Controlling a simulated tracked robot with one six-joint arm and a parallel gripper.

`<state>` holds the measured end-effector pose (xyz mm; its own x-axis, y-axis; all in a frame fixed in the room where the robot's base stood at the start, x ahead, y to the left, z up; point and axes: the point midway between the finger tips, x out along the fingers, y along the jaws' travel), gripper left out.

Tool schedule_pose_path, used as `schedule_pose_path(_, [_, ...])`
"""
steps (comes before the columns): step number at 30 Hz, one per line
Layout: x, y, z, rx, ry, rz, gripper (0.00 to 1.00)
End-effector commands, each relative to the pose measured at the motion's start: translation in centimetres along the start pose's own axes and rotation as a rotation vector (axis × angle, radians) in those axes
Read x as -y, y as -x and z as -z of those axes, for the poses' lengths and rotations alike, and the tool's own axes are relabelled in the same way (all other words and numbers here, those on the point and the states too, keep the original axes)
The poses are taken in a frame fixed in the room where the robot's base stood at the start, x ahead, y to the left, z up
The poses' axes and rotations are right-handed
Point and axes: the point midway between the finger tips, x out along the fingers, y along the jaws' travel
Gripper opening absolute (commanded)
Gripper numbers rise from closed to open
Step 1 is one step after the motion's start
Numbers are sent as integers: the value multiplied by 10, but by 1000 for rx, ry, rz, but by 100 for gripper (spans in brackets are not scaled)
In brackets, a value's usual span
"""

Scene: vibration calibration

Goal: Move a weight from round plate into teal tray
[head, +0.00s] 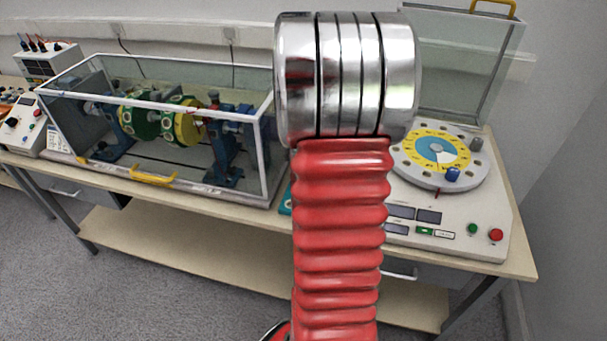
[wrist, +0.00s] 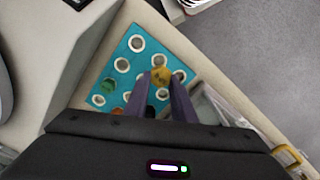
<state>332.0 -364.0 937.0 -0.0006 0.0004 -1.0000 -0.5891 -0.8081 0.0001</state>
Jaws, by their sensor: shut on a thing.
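My gripper (wrist: 161,80) is shut on a yellow weight (wrist: 161,73) between its fingertips in the wrist view. The weight is over the teal tray (wrist: 124,48), which has several white-ringed round spots; I cannot tell whether it touches the tray. Darker orange and black shapes show between my fingers, partly hidden. In the head view my red and chrome arm hides the gripper and most of the tray; only a teal edge (head: 286,200) shows. The round plate (head: 405,171) carries a blue weight (head: 452,174) and a grey one (head: 475,144).
The plate stands on a white console (head: 465,215) with green and red buttons and a raised clear lid (head: 460,65). A clear-covered rotor rig (head: 155,125) fills the bench's left side. A yellow handle (wrist: 287,155) shows at the wrist view's lower right.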

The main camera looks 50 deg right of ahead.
Motion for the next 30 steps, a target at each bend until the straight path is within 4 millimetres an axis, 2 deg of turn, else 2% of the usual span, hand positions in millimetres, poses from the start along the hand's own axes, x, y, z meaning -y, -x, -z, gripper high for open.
schedule_pose_path(3, [-5,0,-2,0,-9,0,3])
schedule_pose_path(17, [-5,-3,-2,1,-9,0,3])
schedule_pose_path(30, [-6,-31,-3,2,-11,1,3])
